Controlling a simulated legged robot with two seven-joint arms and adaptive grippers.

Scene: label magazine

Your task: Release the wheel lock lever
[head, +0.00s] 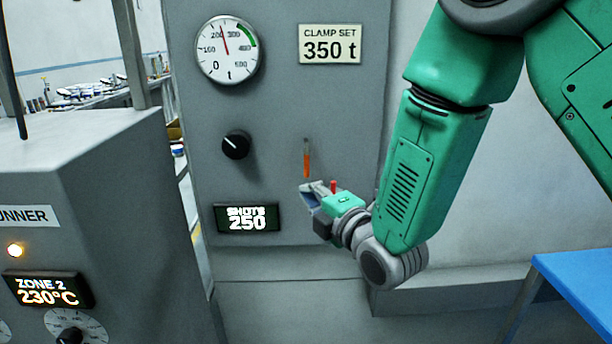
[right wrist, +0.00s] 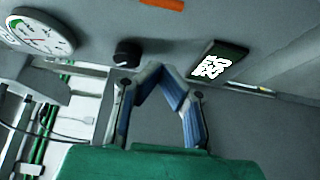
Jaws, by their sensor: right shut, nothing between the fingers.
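A narrow upright orange piece (head: 306,163), with a thin darker part above it, is on the grey panel under the clamp label. It is the only lever-like part I see, and no wheel shows. An orange bar (right wrist: 162,4) also shows at the top edge of the right wrist view. My right gripper (head: 306,188) is just below the orange piece in the head view. Its fingers (right wrist: 158,74) are shut and empty in the right wrist view. Whether it touches the panel I cannot tell. My left gripper is not in view.
The grey panel (head: 275,110) carries a round gauge (head: 228,50), a "CLAMP SET 350 t" label (head: 330,44), a black knob (head: 236,145) and a "SHOTS 250" display (head: 247,217). A grey cabinet (head: 95,165) stands left. A blue table top (head: 580,285) is at lower right.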

